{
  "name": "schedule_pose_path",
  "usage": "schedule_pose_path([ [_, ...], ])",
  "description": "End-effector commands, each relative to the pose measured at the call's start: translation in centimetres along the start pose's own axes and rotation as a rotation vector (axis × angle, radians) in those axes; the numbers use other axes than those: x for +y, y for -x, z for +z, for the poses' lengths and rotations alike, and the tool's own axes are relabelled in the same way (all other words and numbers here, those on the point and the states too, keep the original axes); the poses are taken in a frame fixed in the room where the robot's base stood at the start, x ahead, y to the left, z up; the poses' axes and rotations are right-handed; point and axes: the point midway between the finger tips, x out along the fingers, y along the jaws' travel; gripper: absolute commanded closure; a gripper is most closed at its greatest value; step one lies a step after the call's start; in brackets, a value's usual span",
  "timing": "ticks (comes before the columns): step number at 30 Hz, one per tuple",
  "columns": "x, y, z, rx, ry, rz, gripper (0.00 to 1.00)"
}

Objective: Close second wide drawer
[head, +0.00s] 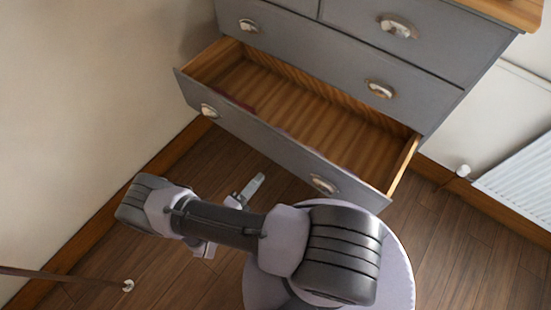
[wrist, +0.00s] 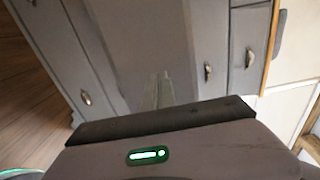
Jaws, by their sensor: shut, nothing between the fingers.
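The grey chest of drawers (head: 337,46) stands at the upper right in the head view. My gripper also shows in the wrist view (wrist: 161,90), fingers together and empty, pointing towards grey fronts.
A pale wall (head: 90,90) with wooden skirting runs along the left. A white radiator (head: 520,180) is at the right. A thin brown bar (head: 60,274) lies low at the left. Bare wooden floor (head: 165,185) lies in front of the drawer.

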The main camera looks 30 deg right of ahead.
Motion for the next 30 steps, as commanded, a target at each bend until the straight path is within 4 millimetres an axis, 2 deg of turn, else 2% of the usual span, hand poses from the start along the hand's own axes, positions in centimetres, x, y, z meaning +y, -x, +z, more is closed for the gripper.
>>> schedule_pose_path([
  [9, 0.2, -7.0, -0.2, 0.008, -0.001, 0.001, 1.0],
  [15, 0.2, -9.9, -0.2, 0.005, -0.002, 0.002, 1.0],
  [20, 0.1, -10.8, -0.1, 0.004, -0.003, 0.002, 1.0],
  [30, 0.0, -10.8, -0.2, 0.003, -0.002, 0.001, 1.0],
])
